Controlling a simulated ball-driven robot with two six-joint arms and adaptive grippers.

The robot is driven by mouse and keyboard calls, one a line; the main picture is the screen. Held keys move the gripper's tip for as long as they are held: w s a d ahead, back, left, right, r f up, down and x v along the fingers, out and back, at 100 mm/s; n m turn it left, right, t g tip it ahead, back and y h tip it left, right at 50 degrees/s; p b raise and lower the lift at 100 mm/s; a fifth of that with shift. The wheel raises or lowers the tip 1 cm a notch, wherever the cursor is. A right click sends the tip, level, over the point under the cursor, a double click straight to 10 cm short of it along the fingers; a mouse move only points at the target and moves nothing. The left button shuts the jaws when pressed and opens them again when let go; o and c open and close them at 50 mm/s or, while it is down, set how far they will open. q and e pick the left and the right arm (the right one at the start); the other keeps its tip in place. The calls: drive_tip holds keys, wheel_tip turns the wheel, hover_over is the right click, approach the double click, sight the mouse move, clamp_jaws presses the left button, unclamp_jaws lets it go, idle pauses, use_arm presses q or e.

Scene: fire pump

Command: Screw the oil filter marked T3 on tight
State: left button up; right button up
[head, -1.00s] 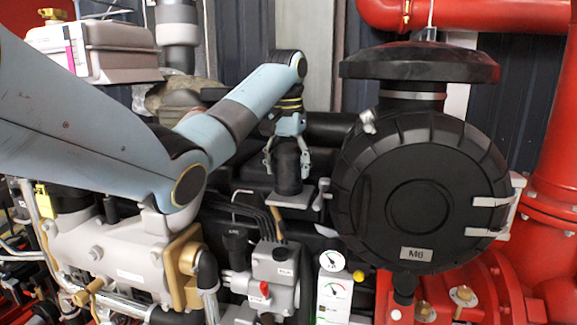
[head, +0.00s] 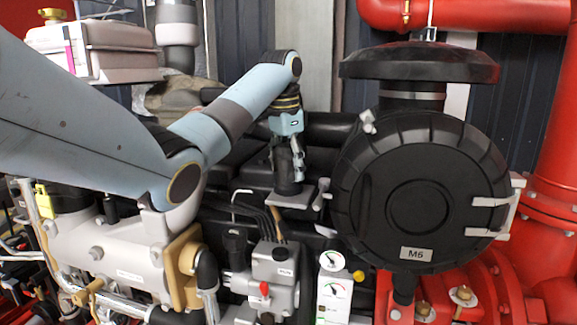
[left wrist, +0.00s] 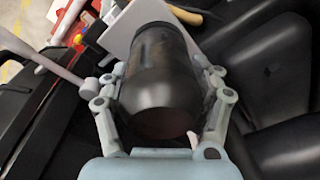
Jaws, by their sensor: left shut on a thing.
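The oil filter (head: 287,166) is a black cylinder standing upright on a light grey plate (head: 290,199) in the middle of the head view. I cannot read a T3 mark on it. My left gripper (head: 288,160) comes down on it from above, with its fingers along the filter's sides. In the left wrist view the filter (left wrist: 160,85) lies between the two fingers of the gripper (left wrist: 162,100), which is shut on it. The filter's foot meets the plate. My right gripper is not in view.
A large black round housing marked M6 (head: 415,195) stands close to the right of the filter. A grey unit with black hoses (head: 272,270) and gauges (head: 332,261) sit in front below. Red pipes (head: 480,14) run at the upper right.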

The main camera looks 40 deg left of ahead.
use_arm(q)
drive_tip(key=shift+m, duration=0.4)
drive_tip(key=m, duration=0.3)
drive_tip(key=shift+d, duration=0.1)
drive_tip(key=shift+m, duration=0.3)
drive_tip(key=shift+m+h, duration=0.3)
drive_tip(key=shift+m, duration=1.3)
drive_tip(key=m, duration=0.3)
drive_tip(key=shift+g, duration=0.3)
drive_tip(key=o, duration=1.8)
drive_tip(key=shift+d, duration=0.2)
